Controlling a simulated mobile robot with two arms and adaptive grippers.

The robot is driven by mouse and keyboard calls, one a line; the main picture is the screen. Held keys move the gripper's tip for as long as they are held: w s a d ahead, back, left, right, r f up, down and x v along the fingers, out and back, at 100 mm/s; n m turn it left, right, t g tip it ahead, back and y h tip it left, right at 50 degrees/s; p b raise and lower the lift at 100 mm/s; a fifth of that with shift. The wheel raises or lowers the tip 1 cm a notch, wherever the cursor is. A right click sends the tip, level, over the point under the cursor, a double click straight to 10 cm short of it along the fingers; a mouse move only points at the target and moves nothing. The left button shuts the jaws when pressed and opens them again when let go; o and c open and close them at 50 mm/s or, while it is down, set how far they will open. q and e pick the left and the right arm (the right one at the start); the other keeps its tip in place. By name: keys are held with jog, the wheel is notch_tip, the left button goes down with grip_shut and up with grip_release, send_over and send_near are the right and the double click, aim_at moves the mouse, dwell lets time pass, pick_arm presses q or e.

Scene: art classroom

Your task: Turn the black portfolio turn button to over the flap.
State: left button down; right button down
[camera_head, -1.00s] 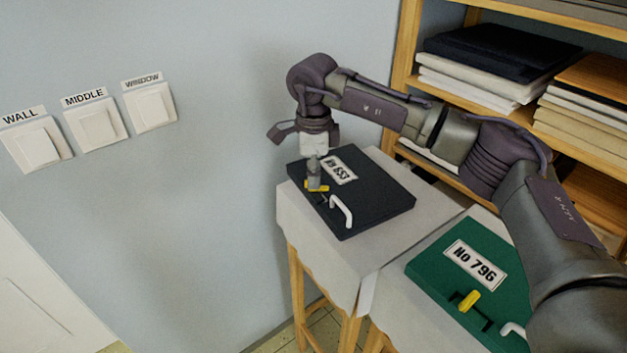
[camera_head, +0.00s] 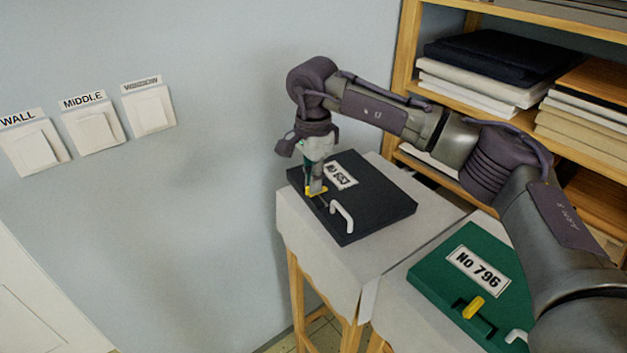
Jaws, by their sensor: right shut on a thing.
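The black portfolio (camera_head: 382,208) lies flat on a cloth-covered stand, with a white label and a white handle (camera_head: 342,216) at its front edge. Its yellow turn button (camera_head: 310,191) shows only in part beneath my right gripper (camera_head: 317,187). My right gripper points down and is shut on the turn button. The fingers hide most of the button, so its exact angle is hard to tell. My left gripper is not in view.
A green portfolio (camera_head: 436,273) with its own yellow turn button (camera_head: 473,307) lies on the nearer stand, partly behind my right arm. Shelves (camera_head: 404,70) with stacked portfolios stand at the back right. Three labelled wall switches (camera_head: 97,130) are at the left.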

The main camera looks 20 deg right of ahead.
jog(key=c, duration=1.3)
grip_release()
notch_tip(320, 180, up, 12)
